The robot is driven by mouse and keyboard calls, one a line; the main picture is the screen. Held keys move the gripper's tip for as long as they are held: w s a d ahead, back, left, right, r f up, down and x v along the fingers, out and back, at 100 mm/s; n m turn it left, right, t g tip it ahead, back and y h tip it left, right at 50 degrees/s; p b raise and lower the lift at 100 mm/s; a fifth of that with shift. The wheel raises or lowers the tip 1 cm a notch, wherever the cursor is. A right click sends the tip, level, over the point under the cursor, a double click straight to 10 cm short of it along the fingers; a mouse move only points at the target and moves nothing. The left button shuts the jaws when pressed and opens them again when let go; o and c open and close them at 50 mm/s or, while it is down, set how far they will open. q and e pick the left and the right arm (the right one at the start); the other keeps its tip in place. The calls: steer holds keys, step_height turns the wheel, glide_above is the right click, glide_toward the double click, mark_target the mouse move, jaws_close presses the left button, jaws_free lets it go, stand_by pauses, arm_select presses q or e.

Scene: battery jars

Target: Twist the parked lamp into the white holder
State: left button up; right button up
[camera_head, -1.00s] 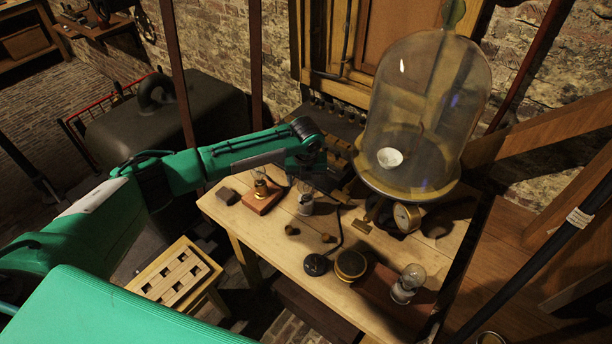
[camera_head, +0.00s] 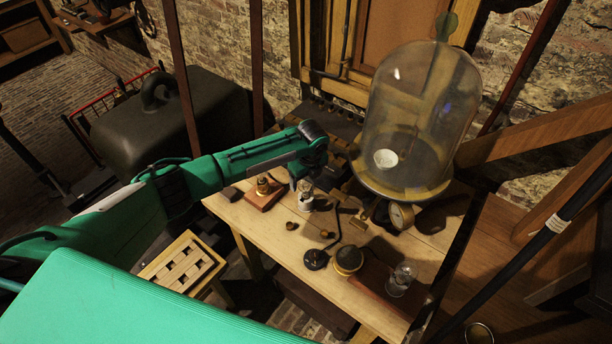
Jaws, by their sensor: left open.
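My left gripper (camera_head: 308,181) is at the far left part of the workbench, open, low over a small white holder (camera_head: 305,202). The fingers overlap the holder's top in this view, so I cannot tell whether they touch it or whether a lamp stands in it. Left of it, a brass lamp fitting (camera_head: 263,186) stands on a red-brown wooden block (camera_head: 264,199); my arm hides what is above it. A clear glass lamp (camera_head: 401,276) stands near the bench's right front. My right gripper is not in view.
A large glass bell jar (camera_head: 420,110) with a pressure gauge (camera_head: 401,216) stands at the back right of the workbench (camera_head: 285,248). A black round object (camera_head: 316,259) with a lever, a brass-rimmed round piece (camera_head: 348,260) and small brown knobs (camera_head: 291,226) lie in front.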

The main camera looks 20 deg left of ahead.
arm_select(q)
steer(key=c, duration=0.9)
steer(key=m, duration=0.6)
steer(key=shift+m+t+h+b, duration=0.3)
steer(key=shift+h, duration=0.1)
steer(key=shift+a+f+m+b, duration=0.1)
steer(key=shift+m+b, duration=0.25)
steer(key=shift+m, duration=0.85)
steer(key=m, duration=0.3)
steer(key=shift+h+b, duration=0.3)
steer(key=shift+b, duration=0.1)
steer(key=o, duration=0.9)
